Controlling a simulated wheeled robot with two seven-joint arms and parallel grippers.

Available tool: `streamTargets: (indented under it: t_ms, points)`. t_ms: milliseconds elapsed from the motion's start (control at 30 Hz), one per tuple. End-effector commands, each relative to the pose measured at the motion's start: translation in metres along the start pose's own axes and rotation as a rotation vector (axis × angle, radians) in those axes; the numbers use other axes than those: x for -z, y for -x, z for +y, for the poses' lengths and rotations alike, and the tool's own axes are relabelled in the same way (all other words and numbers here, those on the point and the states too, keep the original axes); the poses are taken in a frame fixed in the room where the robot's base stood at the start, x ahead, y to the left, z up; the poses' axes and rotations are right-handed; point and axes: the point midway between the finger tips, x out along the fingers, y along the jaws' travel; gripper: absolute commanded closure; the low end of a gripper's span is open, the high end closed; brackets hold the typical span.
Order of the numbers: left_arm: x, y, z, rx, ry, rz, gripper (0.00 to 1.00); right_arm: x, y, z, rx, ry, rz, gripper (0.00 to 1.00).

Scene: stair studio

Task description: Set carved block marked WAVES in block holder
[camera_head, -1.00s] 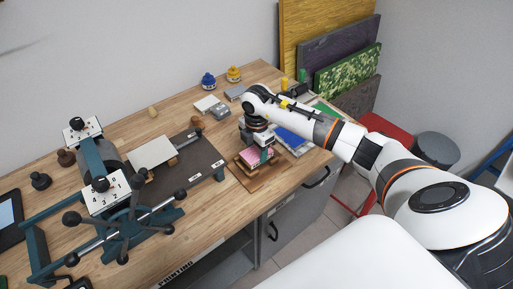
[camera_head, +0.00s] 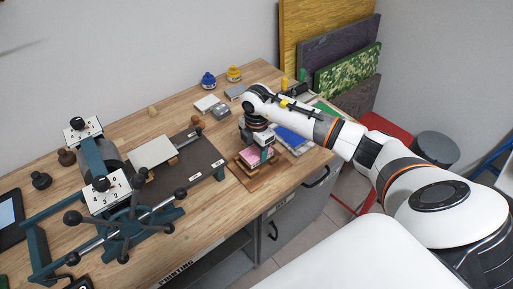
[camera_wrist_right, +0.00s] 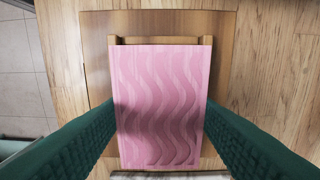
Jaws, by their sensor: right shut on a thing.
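The pink block (camera_head: 250,156) with carved wavy lines is under my right gripper (camera_head: 262,153) at the right part of the bench. In the right wrist view the pink block (camera_wrist_right: 160,95) fills the middle, between the two green fingers of my right gripper (camera_wrist_right: 160,108), which is shut on its sides. The wooden block holder (camera_wrist_right: 205,41) lies beneath, its end strip and corners showing past the block's far edge. The block lines up roughly with the holder; how deep it sits I cannot tell. My left gripper is out of view.
A press with a spoked handwheel (camera_head: 125,215) and a dark bed (camera_head: 185,165) stands to the left. A blue tray (camera_head: 291,139) lies just right of the gripper. Blue (camera_head: 208,80) and yellow (camera_head: 233,74) ink pots stand at the back. The bench's front edge is close.

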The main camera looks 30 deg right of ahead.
Motion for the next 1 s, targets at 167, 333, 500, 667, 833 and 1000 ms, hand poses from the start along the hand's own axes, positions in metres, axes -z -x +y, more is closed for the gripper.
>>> streamTargets:
  t_ms: [167, 333, 500, 667, 833, 1000]
  points:
    - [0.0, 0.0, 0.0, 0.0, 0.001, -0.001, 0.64, 0.0, 0.0, 0.0, 0.001, -0.001, 0.0, 0.7]
    - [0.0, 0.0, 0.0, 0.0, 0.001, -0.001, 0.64, 0.0, 0.0, 0.0, 0.001, -0.001, 0.0, 0.7]
    - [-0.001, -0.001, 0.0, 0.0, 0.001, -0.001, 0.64, 0.0, -0.001, 0.0, 0.001, -0.001, 0.0, 0.7]
    - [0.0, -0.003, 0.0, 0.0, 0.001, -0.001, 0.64, 0.0, -0.004, 0.0, 0.001, 0.0, 0.0, 0.7]
    - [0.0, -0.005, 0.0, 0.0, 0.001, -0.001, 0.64, 0.0, -0.008, 0.0, 0.001, 0.0, 0.0, 0.7]
    - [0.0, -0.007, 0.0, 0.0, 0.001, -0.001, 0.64, 0.0, -0.011, 0.0, 0.001, 0.0, 0.0, 0.7]
